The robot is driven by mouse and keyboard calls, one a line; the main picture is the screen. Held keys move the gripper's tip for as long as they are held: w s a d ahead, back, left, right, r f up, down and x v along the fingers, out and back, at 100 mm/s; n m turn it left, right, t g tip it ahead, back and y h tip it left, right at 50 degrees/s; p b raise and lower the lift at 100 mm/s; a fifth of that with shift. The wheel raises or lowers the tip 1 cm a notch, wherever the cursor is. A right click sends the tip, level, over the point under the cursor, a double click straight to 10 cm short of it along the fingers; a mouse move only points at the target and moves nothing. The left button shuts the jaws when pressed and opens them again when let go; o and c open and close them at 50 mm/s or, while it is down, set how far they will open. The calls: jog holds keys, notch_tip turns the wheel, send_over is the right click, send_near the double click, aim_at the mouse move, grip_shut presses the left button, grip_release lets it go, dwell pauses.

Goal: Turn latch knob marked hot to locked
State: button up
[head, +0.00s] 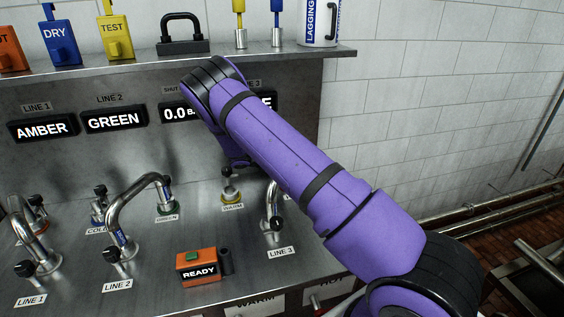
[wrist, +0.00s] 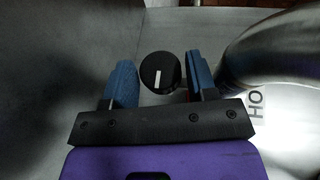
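In the wrist view a round black knob (wrist: 162,73) with a white pointer line shows between my gripper's blue fingers (wrist: 162,80). The line runs nearly straight up and down in that view. The fingers stand open on either side of the knob, close to it, with a narrow gap visible on the right. In the head view my purple arm hides this knob, and my gripper's fingers cannot be made out there. No locked mark is readable.
A curved steel pipe (wrist: 270,55) rises close to the right finger. In the head view, bent pipes (head: 135,205) stand on the left of the panel. A knob marked WARM (head: 231,190) and an orange READY box (head: 198,267) sit below my arm.

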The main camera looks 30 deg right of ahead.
jog(key=v, duration=1)
jog(key=shift+a, duration=0.4)
jog(key=shift+r, duration=0.1)
